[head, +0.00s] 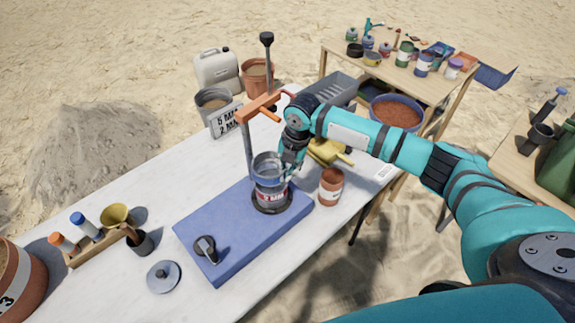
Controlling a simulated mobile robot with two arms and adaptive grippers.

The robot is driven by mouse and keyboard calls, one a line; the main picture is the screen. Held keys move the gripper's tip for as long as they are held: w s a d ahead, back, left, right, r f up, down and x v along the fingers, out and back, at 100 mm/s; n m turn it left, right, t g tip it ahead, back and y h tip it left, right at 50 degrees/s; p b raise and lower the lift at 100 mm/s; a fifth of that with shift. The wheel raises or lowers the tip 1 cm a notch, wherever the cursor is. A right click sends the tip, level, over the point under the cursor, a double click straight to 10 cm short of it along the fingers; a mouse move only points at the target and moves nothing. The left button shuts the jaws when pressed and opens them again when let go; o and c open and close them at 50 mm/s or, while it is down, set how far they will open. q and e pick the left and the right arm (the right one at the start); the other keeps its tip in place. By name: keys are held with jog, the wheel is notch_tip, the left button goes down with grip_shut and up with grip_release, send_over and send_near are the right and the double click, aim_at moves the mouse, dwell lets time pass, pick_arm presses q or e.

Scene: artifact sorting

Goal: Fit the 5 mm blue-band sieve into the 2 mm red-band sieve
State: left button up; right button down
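The 5 mm blue-band sieve (266,161), a round grey-blue ring, is at the top of a stack on the blue base. The 2 mm red-band sieve (270,196), with a red and white label, is directly below it on a dark round foot. I cannot tell whether the upper sieve is fully seated in the lower one. My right gripper (288,168) reaches down at the right side of the upper sieve and appears shut on its rim; its fingertips are partly hidden. My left gripper is not in view.
A post with an orange arm (258,107) stands just behind the stack. A terracotta jar (331,187) stands close on the right. A black knob (205,247) is on the front of the blue base (238,246). A grey lid (163,276) lies at the table's front left.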

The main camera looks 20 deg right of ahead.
jog(key=shift+f+b, duration=0.4)
jog(key=shift+f, duration=0.55)
jog(key=shift+s+p, duration=0.1)
jog(key=shift+p, duration=0.55)
dwell(1.0)
jog(key=shift+f+b, duration=0.55)
jog(key=shift+f, duration=0.35)
jog(key=c, duration=1.4)
grip_release()
notch_tip(320, 180, up, 12)
jog(key=s+d, duration=0.1)
jog(key=d, duration=0.1)
jog(key=shift+s, duration=0.3)
jog(key=shift+f, duration=0.15)
